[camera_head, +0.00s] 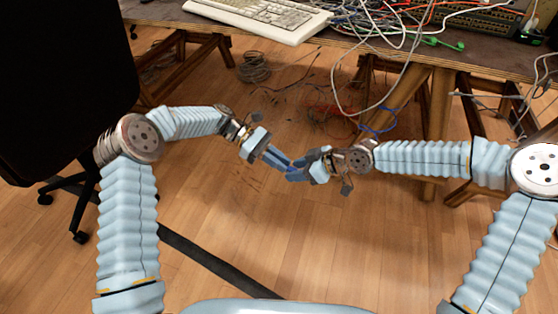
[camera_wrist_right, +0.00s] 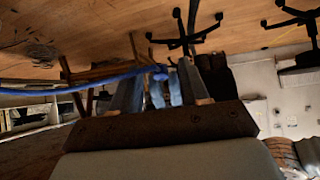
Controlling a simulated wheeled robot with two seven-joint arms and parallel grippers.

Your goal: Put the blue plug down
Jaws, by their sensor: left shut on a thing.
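My two grippers meet in mid-air above the floor in the head view. My left gripper (camera_head: 281,164) comes in from the left, shut on the blue plug, which is mostly hidden among the fingers there. In the right wrist view the blue plug (camera_wrist_right: 159,75) shows as a small blue end on a blue cable (camera_wrist_right: 90,85) running off to the left. My right gripper (camera_head: 303,171) faces the left one closely; in its wrist view its fingers (camera_wrist_right: 160,88) stand apart, with the plug and the left gripper's fingers seen between them. I cannot tell whether they touch the plug.
A table (camera_head: 345,38) stands behind, with a white keyboard (camera_head: 262,15) and tangled cables (camera_head: 385,18) on it. Cables hang down over its edge near my right wrist. A dark chair (camera_head: 62,85) stands at the left. The wooden floor (camera_head: 270,235) below the grippers is largely clear.

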